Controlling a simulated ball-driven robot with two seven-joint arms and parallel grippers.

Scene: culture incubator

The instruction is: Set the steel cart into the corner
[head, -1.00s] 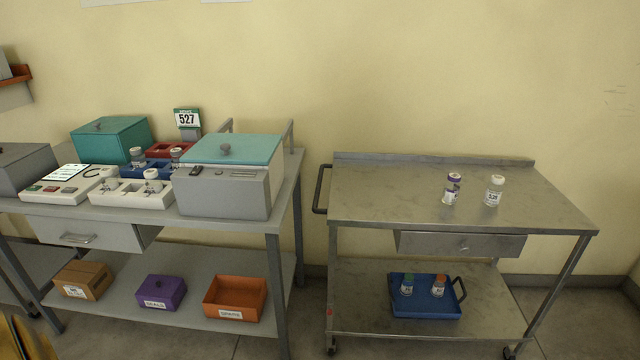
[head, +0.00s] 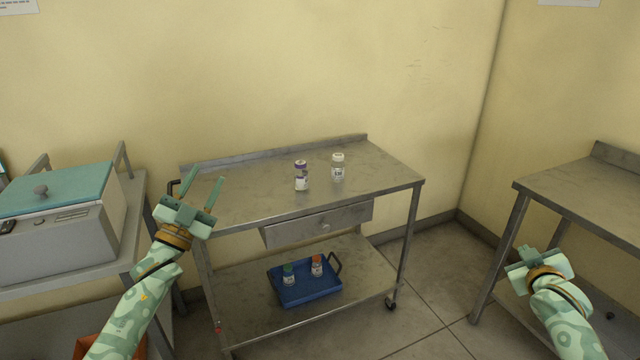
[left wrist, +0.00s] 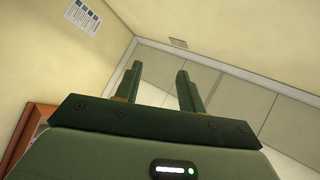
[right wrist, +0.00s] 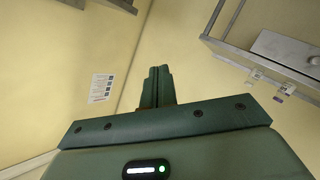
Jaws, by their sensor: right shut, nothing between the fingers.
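The steel cart (head: 392,172) stands along the back wall. Its top bears a purple-and-white bottle (head: 301,176) and a white-capped bottle (head: 338,167). A blue tray (head: 310,294) with two bottles is on its lower shelf. The cart's dark handle (head: 173,187) at the left end is partly hidden by my left gripper. The room corner (head: 459,210) is to the right of the cart, with bare floor between. My left gripper (head: 208,173) is open and empty, fingers up, before the cart's left end. My right gripper (head: 527,253) is shut and empty, in front of the right-hand table.
A steel table (head: 590,195) stands against the right wall. At the left, a bench bears a grey box with a teal lid (head: 60,230). An orange bin (head: 88,346) shows under it. A caster (head: 391,304) is at the cart's right front leg. The floor (head: 435,270) between cart and right table is clear.

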